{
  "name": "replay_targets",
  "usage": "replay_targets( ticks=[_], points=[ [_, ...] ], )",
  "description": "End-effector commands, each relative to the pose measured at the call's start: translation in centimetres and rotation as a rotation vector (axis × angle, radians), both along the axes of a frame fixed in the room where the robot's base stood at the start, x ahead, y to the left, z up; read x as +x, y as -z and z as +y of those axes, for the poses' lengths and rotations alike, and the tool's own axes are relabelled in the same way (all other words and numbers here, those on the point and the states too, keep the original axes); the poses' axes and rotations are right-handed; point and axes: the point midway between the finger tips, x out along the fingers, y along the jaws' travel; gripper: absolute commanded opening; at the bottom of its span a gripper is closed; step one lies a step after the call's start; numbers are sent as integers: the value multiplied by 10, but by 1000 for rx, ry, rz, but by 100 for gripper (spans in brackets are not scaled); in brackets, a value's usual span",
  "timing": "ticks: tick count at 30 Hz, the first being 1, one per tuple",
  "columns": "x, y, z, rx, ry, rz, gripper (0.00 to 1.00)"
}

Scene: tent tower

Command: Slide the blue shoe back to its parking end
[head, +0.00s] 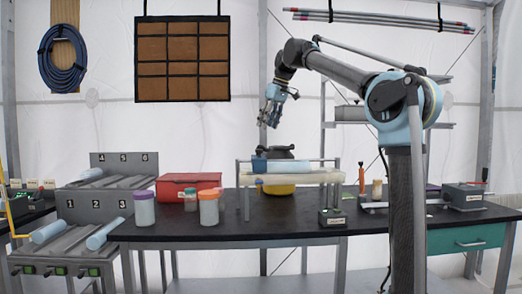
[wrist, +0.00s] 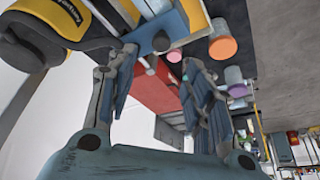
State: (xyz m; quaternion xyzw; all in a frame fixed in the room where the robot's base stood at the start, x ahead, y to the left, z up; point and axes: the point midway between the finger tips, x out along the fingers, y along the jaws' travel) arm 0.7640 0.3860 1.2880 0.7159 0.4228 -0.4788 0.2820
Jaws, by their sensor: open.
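A blue block (head: 259,166), which looks like the blue shoe, sits at the left part of a raised pale rail (head: 310,178) on a grey stand. A lighter blue bar lies to its right along the stand. In the wrist view a blue piece (wrist: 150,36) with a dark round spot shows beyond my left finger; it is probably the same shoe. My gripper (head: 271,120) is open and empty, pointing down well above the stand. In the wrist view its fingers (wrist: 158,62) are spread, with nothing between them.
A yellow-and-black round object (head: 280,188) stands behind the rail. A red box (head: 190,187), an orange-lidded jar (head: 209,208) and a purple-lidded jar (head: 144,209) stand left. Air around my gripper is clear.

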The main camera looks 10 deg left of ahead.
Motion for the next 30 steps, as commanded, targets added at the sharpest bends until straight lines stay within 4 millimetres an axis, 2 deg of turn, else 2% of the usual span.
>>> replay_targets(
  ticks=[12, 18, 24, 30],
  points=[
    [13, 68, 25, 0, -1, 0, 47],
    [18, 93, 34, 0, 0, 0, 47],
    [21, 104, 38, 0, 1, 0, 47],
    [21, 106, 38, 0, 1, 0, 47]
  ],
)
